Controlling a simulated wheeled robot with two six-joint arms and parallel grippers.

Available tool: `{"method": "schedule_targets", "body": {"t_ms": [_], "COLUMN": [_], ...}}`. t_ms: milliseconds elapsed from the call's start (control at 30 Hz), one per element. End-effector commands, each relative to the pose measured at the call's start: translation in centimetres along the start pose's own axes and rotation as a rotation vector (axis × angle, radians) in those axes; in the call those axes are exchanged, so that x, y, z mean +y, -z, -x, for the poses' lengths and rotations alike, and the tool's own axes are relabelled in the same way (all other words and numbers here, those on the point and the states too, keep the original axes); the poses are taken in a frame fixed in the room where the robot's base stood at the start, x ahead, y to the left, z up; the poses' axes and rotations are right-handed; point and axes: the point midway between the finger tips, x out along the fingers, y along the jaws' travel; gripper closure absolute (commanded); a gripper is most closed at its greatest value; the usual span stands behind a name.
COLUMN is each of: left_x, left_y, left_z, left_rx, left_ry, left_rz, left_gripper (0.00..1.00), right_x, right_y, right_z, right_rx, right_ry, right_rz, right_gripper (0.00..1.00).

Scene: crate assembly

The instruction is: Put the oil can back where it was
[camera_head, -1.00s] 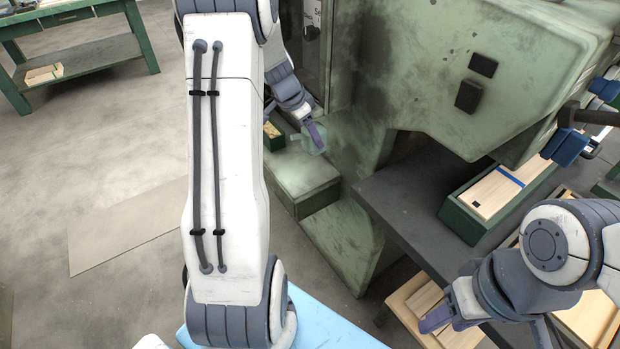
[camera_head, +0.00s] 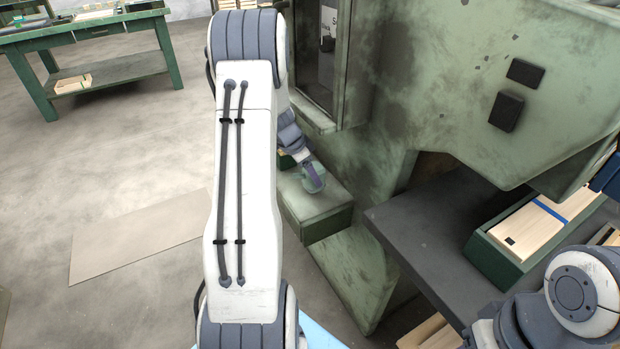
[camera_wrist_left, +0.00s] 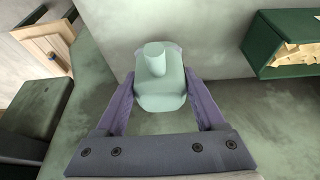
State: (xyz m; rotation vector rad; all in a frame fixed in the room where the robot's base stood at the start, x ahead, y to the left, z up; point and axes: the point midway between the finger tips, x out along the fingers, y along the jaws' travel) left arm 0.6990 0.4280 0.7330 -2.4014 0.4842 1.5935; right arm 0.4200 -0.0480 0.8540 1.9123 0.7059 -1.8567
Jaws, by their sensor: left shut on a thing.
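The oil can (camera_head: 315,181) is pale green and is held by my left gripper (camera_head: 310,172) over the green ledge (camera_head: 318,220) at the base of the machine. In the left wrist view the can (camera_wrist_left: 160,95) stands between the two purple fingers of my left gripper (camera_wrist_left: 160,90), with its narrower round top towards the far side. I cannot tell whether its bottom touches the ledge. My right arm is at the lower right of the head view, and its fingertips are out of the picture.
A green bin (camera_wrist_left: 290,50) with wooden pieces is at the right in the wrist view. The green machine (camera_head: 430,80) rises behind the ledge. A dark table (camera_head: 430,220) carries a green tray (camera_head: 490,255) of planks. A green workbench (camera_head: 110,60) stands far left.

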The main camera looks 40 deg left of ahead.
Motion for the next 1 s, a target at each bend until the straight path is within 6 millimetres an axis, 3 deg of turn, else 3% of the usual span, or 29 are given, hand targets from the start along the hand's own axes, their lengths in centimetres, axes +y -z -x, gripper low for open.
{"method": "schedule_targets", "body": {"t_ms": [100, 467, 500, 567, 867, 1000], "left_x": [-0.1, -0.1, -0.1, -0.1, -0.1, -0.2], "left_y": [-0.7, -0.9, -0.9, -0.8, -0.8, -0.6], "left_z": [-1.3, -1.6, -1.6, -1.4, -1.3, -0.1], "left_rx": [-0.001, 0.0, 0.0, -0.001, -0.001, 0.001], "left_ry": [0.001, 0.003, 0.002, 0.002, 0.002, 0.005], "left_rz": [0.002, 0.003, 0.003, 0.003, 0.003, 0.003], "left_gripper": [0.84, 0.84, 0.25, 0.02, 0.0, 0.0], "right_x": [0.0, 0.1, 0.1, 0.1, 0.0, 0.0], "right_y": [0.0, 0.0, -0.1, 0.0, 0.0, 0.0], "right_z": [-0.3, -0.8, -0.8, -0.6, -0.4, 0.0], "right_rx": [0.0, 0.0, 0.0, 0.0, 0.0, 0.0], "right_ry": [0.0, 0.0, 0.0, 0.0, 0.0, 0.0], "right_rz": [0.0, 0.0, 0.0, 0.0, 0.0, 0.0], "right_gripper": [0.5, 0.5, 0.5, 0.5, 0.5, 0.5]}}
